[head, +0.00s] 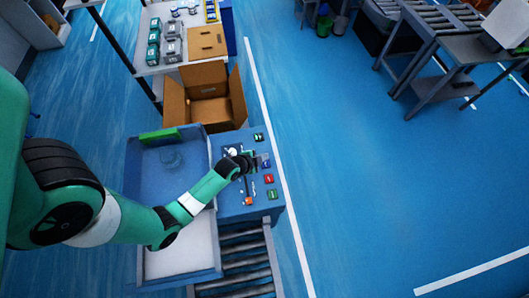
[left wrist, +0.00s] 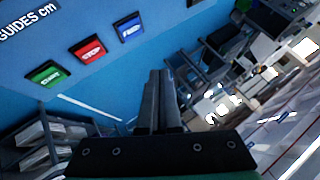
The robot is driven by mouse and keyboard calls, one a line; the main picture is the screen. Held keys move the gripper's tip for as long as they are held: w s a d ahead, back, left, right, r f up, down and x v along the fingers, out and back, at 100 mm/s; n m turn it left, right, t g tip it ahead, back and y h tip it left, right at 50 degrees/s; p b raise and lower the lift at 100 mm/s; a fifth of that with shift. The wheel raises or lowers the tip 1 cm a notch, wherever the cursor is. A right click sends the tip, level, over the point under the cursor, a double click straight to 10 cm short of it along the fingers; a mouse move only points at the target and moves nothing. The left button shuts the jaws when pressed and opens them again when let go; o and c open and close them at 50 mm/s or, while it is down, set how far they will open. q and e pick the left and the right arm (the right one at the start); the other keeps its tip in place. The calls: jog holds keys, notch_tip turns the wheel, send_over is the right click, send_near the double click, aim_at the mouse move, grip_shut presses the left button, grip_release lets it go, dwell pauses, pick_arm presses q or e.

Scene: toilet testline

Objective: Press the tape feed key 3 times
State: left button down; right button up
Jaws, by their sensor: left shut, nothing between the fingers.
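The blue key marked FEED (left wrist: 127,28) is at the upper middle of the left wrist view, and it shows as a small blue key on the panel (head: 266,162) in the head view. My left gripper (head: 253,162) is over the panel, just left of the blue key. In the left wrist view its two fingers (left wrist: 162,74) are together, with nothing between them. The fingertips appear below and right of the blue key there. I cannot tell how far above the panel they are. My right gripper is not in view.
A red STOP key (left wrist: 88,50) and a green START key (left wrist: 45,73) are in line with the blue key. An open cardboard box (head: 207,93) stands behind the panel. Rollers (head: 246,262) lie in front.

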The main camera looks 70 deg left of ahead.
aim_at(266, 164)
pick_arm(q)
jog(key=shift+w+a+r, duration=0.1)
jog(key=shift+a+r, duration=0.2)
jog(key=shift+r, duration=0.25)
jog(key=shift+a+r, duration=0.3)
jog(key=shift+r, duration=0.2)
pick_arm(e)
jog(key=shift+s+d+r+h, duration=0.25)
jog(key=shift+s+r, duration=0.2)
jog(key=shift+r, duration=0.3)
pick_arm(q)
notch_tip(266, 164, down, 9)
jog(key=b, duration=0.8)
jog(key=shift+r, duration=0.1)
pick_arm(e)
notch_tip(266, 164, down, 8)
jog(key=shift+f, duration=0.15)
pick_arm(q)
jog(key=shift+f+b, duration=0.3)
jog(key=shift+f, duration=0.15)
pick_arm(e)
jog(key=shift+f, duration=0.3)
